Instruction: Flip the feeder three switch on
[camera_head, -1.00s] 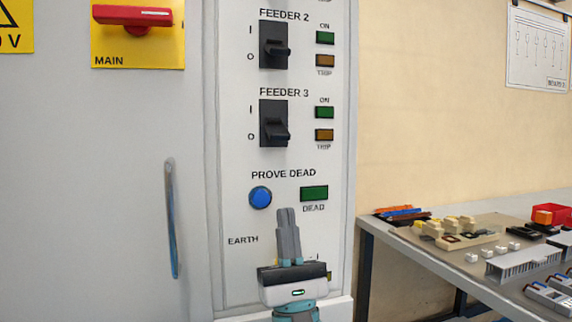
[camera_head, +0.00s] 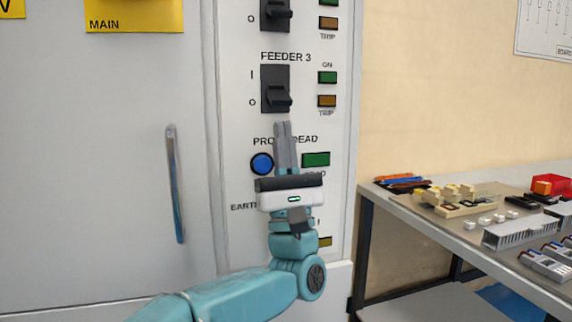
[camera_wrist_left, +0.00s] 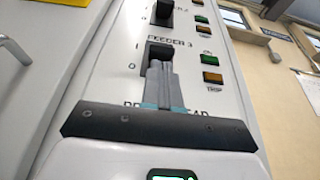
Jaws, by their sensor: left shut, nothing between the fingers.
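The feeder three switch (camera_head: 275,88) is a black toggle on the grey panel, under the label FEEDER 3. Its lever sits low, by the O mark. Beside it are a green ON lamp (camera_head: 327,77) and an amber TRIP lamp (camera_head: 327,101). My left gripper (camera_head: 283,126) points up, fingers shut and empty, with its tips just below the switch in the head view. In the left wrist view the fingers (camera_wrist_left: 158,66) overlap the lower part of the feeder three switch (camera_wrist_left: 158,50). I cannot tell whether they touch it. My right gripper is not in view.
The feeder two switch (camera_head: 275,14) is above. A blue button (camera_head: 262,163) and a green DEAD lamp (camera_head: 316,160) flank the gripper. A cabinet handle (camera_head: 174,185) is at left. A bench (camera_head: 400,205) with parts stands at right.

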